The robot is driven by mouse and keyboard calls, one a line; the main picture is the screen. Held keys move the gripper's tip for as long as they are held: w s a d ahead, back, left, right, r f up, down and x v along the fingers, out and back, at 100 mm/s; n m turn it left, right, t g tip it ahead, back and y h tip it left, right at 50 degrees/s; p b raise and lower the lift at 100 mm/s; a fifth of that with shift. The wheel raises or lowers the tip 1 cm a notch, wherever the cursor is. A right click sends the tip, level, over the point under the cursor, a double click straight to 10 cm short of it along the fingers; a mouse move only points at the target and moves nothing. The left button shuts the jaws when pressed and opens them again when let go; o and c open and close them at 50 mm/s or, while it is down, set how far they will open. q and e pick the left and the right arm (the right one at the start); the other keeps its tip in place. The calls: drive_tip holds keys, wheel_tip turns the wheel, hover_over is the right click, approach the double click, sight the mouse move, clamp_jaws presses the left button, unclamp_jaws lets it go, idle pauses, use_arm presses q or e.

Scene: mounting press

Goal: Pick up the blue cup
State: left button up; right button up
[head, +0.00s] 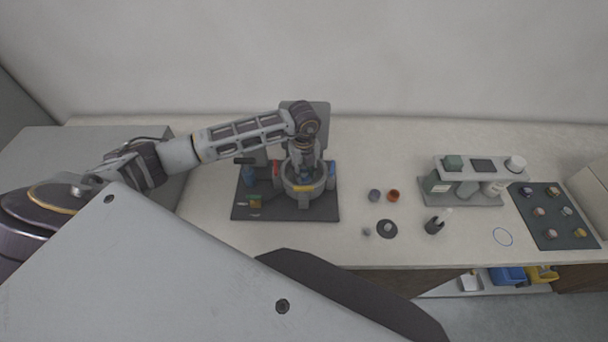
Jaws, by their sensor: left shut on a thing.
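My left gripper (303,174) points down into the grey ring of the mounting press (318,205). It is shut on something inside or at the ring. The fingers and ring hide that thing, so I cannot tell what it is. A small blue-grey round piece (375,195), perhaps a cup, stands on the counter right of the press, apart from my gripper. A red-orange cup (393,196) stands just right of it. My right gripper is not in view.
A dark disc (387,229) and a dark holder (434,226) stand on the counter (350,245). A grey rack (460,198) stands farther right, then a dark mat (553,232) with several small pieces.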

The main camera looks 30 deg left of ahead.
use_arm(q)
drive_tip(key=shift+r, duration=0.1)
wheel_tip(320, 180, up, 10)
drive_tip(key=b, duration=0.2)
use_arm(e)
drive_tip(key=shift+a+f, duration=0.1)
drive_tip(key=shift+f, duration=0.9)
use_arm(q)
drive_tip(key=shift+w, duration=0.1)
